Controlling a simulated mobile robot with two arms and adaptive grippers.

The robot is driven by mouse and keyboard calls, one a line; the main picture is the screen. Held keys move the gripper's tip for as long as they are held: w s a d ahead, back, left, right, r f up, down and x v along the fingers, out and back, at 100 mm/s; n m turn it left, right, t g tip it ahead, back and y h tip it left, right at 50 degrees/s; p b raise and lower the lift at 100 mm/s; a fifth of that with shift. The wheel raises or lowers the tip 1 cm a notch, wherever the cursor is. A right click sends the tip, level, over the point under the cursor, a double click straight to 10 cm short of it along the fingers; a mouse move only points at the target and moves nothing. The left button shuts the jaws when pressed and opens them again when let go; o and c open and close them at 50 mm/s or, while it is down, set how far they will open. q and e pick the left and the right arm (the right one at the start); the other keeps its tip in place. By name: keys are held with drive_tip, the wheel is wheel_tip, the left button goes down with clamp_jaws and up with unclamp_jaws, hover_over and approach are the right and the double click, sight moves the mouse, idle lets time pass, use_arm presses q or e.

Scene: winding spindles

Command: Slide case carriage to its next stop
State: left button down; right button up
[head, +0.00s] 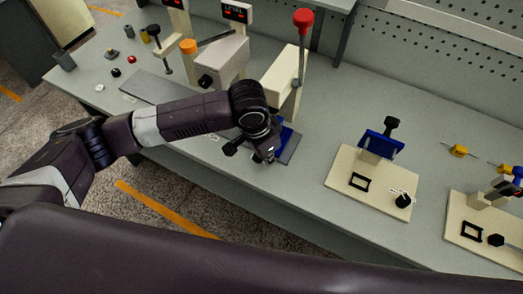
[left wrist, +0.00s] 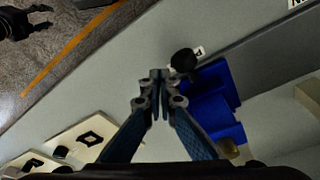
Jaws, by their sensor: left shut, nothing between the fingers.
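My left gripper (head: 264,157) is shut and empty at the front of the bench, just right of a black knob (head: 230,149). In the left wrist view the shut fingertips (left wrist: 158,76) are beside that knob (left wrist: 184,61), with a small gap showing. The blue carriage (left wrist: 208,108) lies right of the fingers there, behind the knob. In the head view only part of the blue carriage (head: 287,135) shows, at the foot of a cream press with a red-topped lever (head: 303,22); my arm hides the rest. My right gripper is not in view.
A cream fixture plate (head: 340,180) with a blue block stands to the right, and another cream plate (head: 470,250) beyond it. A grey housing (head: 222,62) and an orange-capped post (head: 188,46) stand behind my arm. Bench between press and first plate is clear.

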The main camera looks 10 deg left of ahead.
sight(269, 168)
use_arm(q)
drive_tip(key=shift+f, duration=0.15)
idle(0.3)
drive_tip(key=shift+f, duration=1.6)
